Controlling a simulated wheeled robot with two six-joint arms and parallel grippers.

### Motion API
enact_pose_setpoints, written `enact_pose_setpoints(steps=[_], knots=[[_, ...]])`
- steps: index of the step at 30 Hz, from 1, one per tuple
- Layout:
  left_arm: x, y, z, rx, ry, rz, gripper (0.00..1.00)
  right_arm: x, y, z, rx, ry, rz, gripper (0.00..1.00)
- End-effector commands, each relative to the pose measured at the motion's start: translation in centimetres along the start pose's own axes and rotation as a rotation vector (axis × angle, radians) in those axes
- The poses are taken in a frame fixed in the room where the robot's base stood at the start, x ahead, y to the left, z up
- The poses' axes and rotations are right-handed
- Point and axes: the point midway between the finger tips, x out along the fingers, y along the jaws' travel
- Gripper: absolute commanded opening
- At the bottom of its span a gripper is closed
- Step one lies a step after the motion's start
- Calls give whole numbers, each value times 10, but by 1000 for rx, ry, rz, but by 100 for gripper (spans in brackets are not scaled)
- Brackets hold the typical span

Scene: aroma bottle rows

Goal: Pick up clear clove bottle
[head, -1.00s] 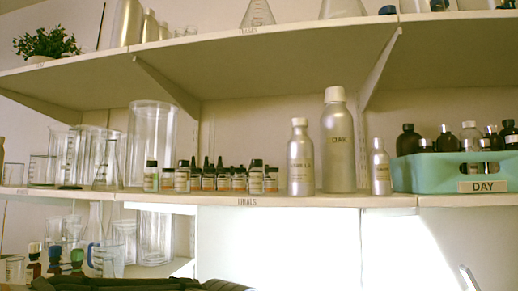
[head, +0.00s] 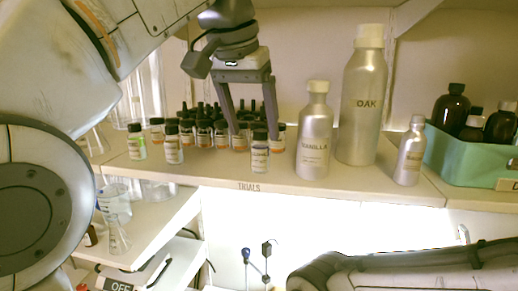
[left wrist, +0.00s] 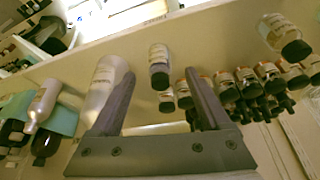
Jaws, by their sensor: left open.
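Several small clear, black-capped bottles stand on the upper shelf; their labels are too small to read, so I cannot tell which is clove. One clear bottle (head: 260,156) stands forward of the rows near the shelf edge. It also shows in the left wrist view (left wrist: 158,54), between the finger lines. My left gripper (head: 252,136) reaches down over the rows, open, its fingers just behind or around that bottle's cap. In the left wrist view the gripper (left wrist: 160,76) holds nothing. Two more clear bottles (head: 173,150) (head: 137,146) stand forward at left.
Rows of amber bottles (head: 205,136) stand close behind the fingers. The silver VANILLA bottle (head: 314,145), taller OAK bottle (head: 358,122) and a small silver bottle (head: 410,158) stand to the right. A teal crate (head: 455,158) holds dark bottles. A glass flask (head: 117,220) stands lower left.

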Motion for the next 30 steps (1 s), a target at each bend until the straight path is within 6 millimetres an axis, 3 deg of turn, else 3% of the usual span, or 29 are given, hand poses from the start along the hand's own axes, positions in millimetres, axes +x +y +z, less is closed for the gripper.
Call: enact_pose_setpoints(steps=[6, 19, 28, 29, 30], knots=[[20, 0, 0, 0, 1, 0, 80, 3, 0, 0, 0, 0, 0, 50], [67, -1, -4, -3, -2, -1, 80, -10, -1, -1, 1, 0, 0, 50], [72, -1, -4, -3, 2, -1, 80, -9, -1, -1, 0, 0, 0, 50], [72, -1, -4, -3, 2, -1, 72, -9, -1, -1, 0, 0, 0, 50], [72, -1, -4, -3, 2, -1, 57, -9, -1, -1, 0, 0, 0, 50]])
